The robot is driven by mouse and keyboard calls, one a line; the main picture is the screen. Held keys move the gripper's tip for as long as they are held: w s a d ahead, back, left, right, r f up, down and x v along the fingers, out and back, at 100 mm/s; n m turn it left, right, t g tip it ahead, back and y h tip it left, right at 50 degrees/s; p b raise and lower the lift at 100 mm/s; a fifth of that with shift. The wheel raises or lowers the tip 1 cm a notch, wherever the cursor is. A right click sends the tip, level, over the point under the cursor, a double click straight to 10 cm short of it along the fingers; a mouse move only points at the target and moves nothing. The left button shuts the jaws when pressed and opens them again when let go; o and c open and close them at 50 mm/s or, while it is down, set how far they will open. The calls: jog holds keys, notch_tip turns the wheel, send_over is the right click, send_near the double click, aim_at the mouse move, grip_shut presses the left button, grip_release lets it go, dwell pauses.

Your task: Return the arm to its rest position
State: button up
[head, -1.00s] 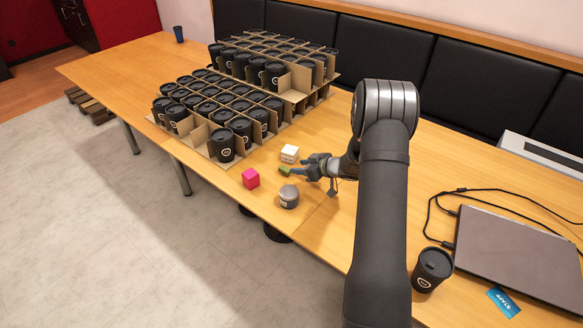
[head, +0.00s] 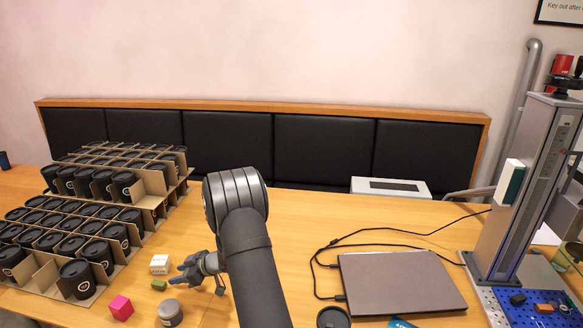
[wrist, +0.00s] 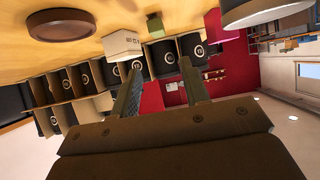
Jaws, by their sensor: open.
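My gripper (head: 190,268) is at the left-centre of the head view, low over the wooden table, with my arm reaching in from the bottom. In the wrist view its two fingers (wrist: 160,72) stand apart with nothing held between them. A small green block (head: 158,285) lies just left of the fingertips; it also shows past them in the wrist view (wrist: 155,30). A white box (head: 160,264) stands just left of the gripper. A pink cube (head: 121,307) and a round grey container (head: 170,313) are nearer the front edge.
A closed laptop (head: 400,283) with black cables lies right of my arm, near a black cup (head: 333,318). A tall grey machine (head: 530,190) stands at far right.

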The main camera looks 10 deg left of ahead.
aim_at(157, 282)
jog(key=x, duration=0.9)
jog(key=shift+a+f, duration=0.1)
jog(key=shift+f, duration=0.15)
jog(key=shift+a+f, duration=0.1)
jog(key=shift+f, duration=0.25)
jog(key=shift+r, duration=0.4)
